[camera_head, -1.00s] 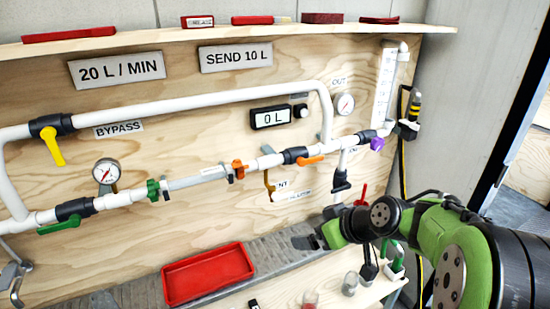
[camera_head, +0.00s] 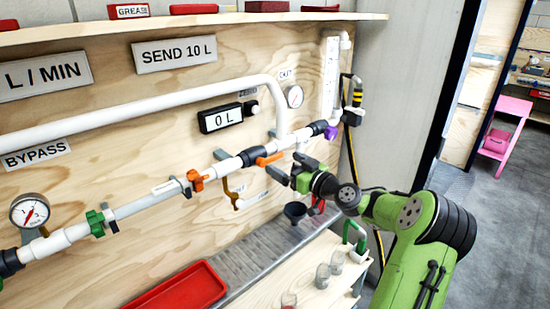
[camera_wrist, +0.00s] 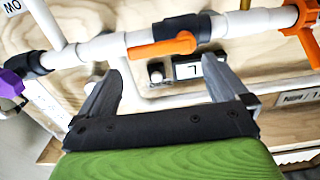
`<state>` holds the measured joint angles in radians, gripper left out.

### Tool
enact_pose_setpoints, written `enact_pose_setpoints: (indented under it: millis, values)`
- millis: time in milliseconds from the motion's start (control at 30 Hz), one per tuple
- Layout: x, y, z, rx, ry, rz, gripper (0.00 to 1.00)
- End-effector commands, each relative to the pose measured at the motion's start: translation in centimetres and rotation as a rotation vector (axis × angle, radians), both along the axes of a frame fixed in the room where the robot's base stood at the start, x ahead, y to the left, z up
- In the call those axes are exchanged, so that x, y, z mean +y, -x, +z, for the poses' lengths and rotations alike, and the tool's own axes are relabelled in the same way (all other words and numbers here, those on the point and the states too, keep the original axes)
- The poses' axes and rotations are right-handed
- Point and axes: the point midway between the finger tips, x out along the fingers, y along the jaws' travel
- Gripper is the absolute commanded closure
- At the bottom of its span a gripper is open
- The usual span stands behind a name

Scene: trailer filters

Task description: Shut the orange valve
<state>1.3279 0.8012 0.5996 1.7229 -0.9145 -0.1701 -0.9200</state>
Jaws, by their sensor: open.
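The orange valve has a lever handle (camera_head: 270,159) and a black body (camera_head: 249,156) on the white pipe. Its handle lies roughly along the pipe. In the wrist view the orange handle (camera_wrist: 163,47) is just beyond my fingertips, near the middle between them. My gripper (camera_head: 290,167) is open and empty, in front of the pipe at the handle's right end. In the wrist view my gripper's two fingers (camera_wrist: 162,68) are spread on either side of the handle. I cannot tell whether either finger touches the handle or pipe.
An orange pipe fitting (camera_head: 196,181) sits left of the valve, and a purple handle (camera_head: 331,132) right of it. A display reading 0 L (camera_head: 221,118) is above. A red tray (camera_head: 180,292) and several glass jars (camera_head: 322,275) are below. Open floor is at right.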

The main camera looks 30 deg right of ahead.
Motion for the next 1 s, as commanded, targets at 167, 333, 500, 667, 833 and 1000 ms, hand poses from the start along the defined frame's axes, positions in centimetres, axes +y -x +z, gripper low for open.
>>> enact_pose_setpoints:
  millis: [167, 333, 500, 667, 833, 1000]
  values:
    - [0.6, -3.6, 0.0, 0.0, -0.001, 0.003, 0.0]
    - [0.7, -4.9, 0.0, 0.0, -0.001, 0.001, 0.0]
    - [0.7, -4.9, 0.0, 0.001, -0.001, 0.0, 0.0]
    - [0.7, -4.9, 0.0, 0.002, -0.001, 0.001, 0.17]
    - [0.7, -4.9, 0.0, 0.002, -0.001, 0.001, 0.43]
    - [0.7, -4.9, -0.1, 0.002, -0.001, 0.001, 0.61]
